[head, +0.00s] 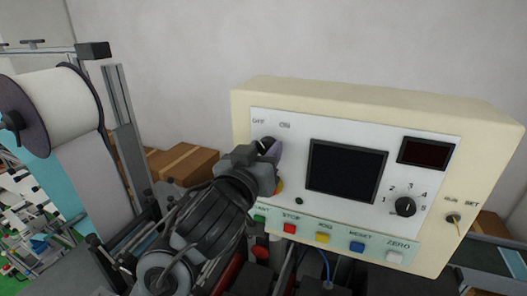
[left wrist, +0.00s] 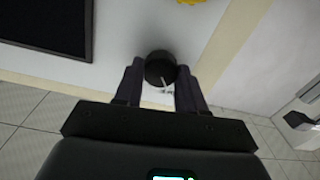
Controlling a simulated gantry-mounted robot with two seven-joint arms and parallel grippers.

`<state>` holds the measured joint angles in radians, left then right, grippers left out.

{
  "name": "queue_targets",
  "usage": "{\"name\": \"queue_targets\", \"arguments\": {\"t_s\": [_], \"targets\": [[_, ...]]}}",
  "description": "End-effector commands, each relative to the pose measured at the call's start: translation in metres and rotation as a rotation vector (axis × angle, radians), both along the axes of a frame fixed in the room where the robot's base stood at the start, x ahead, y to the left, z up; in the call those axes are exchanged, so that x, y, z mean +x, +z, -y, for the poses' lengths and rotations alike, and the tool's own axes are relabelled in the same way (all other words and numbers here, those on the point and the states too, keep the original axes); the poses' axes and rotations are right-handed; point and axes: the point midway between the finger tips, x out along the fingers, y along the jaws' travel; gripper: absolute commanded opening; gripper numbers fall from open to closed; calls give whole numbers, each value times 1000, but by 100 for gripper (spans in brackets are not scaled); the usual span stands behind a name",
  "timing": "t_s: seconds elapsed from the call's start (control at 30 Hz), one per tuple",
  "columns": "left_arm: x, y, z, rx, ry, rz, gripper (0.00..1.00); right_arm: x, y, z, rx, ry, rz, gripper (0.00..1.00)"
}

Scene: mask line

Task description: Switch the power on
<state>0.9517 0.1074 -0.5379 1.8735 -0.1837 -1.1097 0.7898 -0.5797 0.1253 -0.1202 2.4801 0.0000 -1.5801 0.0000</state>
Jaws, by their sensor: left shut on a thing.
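The cream control box (head: 378,94) stands at the centre right with a white front panel. The power knob (head: 265,142), black and round, sits at the panel's upper left under the OFF and ON labels (head: 272,124). My left gripper (head: 270,152) is at this knob and partly covers it. In the left wrist view the knob (left wrist: 158,62) lies between the two dark fingers of my left gripper (left wrist: 160,76), which are shut on it. A pale mark shows on the knob's edge. The large screen (head: 346,171) and the small display (head: 424,153) are dark. My right gripper is not in view.
A white roll (head: 62,105) stands at left. Cardboard boxes (head: 183,162) lie behind my left arm.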

Motion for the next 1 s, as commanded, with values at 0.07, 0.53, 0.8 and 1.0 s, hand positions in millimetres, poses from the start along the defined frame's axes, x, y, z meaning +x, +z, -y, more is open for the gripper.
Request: {"name": "queue_targets", "arguments": {"t_s": [0.07, 0.53, 0.8, 1.0], "targets": [[0, 0, 0, 25, 0, 10, 9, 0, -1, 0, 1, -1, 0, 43], [0, -1, 0, 357, 2, 140, 9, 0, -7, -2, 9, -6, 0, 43], [0, -2, 0, 597, 2, 235, 9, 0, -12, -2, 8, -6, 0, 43], [0, -2, 0, 774, 2, 304, 9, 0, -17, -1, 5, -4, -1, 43]]}}
